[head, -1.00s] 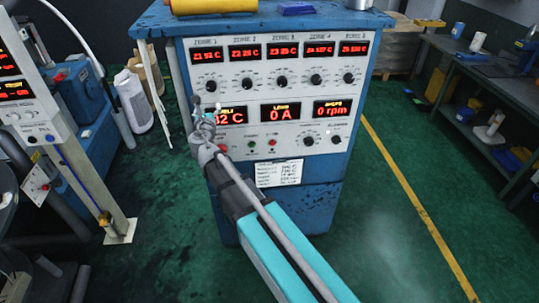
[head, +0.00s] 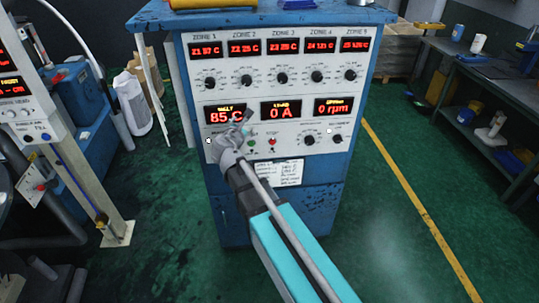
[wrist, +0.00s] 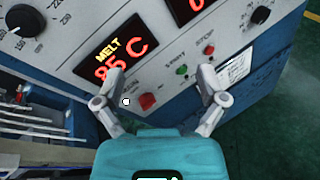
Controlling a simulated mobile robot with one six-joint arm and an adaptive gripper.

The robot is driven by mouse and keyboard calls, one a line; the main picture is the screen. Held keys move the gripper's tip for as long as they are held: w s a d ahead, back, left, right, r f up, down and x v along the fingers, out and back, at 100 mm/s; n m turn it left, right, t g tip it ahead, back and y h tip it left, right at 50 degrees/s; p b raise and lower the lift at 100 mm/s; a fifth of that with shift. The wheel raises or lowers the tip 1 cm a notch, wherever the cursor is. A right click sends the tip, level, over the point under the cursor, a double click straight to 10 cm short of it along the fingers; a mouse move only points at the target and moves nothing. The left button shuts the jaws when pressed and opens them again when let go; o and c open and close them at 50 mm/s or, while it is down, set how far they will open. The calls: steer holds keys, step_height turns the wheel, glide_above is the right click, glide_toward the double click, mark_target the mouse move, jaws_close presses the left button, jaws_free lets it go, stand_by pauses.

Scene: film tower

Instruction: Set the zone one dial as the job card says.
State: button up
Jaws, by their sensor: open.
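The zone one dial (head: 209,82) is the leftmost black knob in the top row of the control panel, under its red display (head: 206,48). Its pointer is too small to read in the head view. A black dial with a numbered scale (wrist: 22,20) shows at the upper left of the wrist view, apart from my fingers. My gripper (head: 240,127) is below and right of the zone one dial, in front of the panel near the melt display (head: 222,115). Its fingers are spread and empty in the wrist view (wrist: 160,78). The job card (head: 278,173) is on the cabinet below the panel; its writing is unreadable.
Other zone dials (head: 247,80) continue rightward along the row. A red button (wrist: 148,101) lies between my fingers in the wrist view, with green and red buttons (wrist: 209,49) nearby. A grey post (head: 80,165) stands left. Green floor (head: 375,220) is clear at right.

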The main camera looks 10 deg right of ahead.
steer(key=s+d+f+m+g+h+b, duration=0.1)
steer(key=s+d+f+m+g+b, duration=0.2)
steer(key=d+f+m, duration=0.5)
steer(key=shift+s+f+m+g, duration=0.4)
steer(key=shift+s+f+g, duration=0.15)
steer(key=shift+s+g, duration=0.35)
steer(key=shift+s+d, duration=0.1)
steer(key=s+d+f+m+g+y, duration=0.2)
steer(key=s+f+m+g+y, duration=0.1)
steer(key=s+m, duration=0.6)
steer(key=s+d+f+m+g+y, duration=0.2)
steer(key=s+f+m+g+y, duration=0.1)
steer(key=s+f+m+g, duration=0.3)
steer(key=s+m, duration=0.2)
steer(key=s, duration=0.2)
steer(key=shift+d+m+g+y, duration=0.2)
steer(key=shift+m+g+y, duration=0.1)
steer(key=shift+m, duration=0.1)
steer(key=shift+s, duration=0.1)
steer(key=shift+c, duration=0.3)
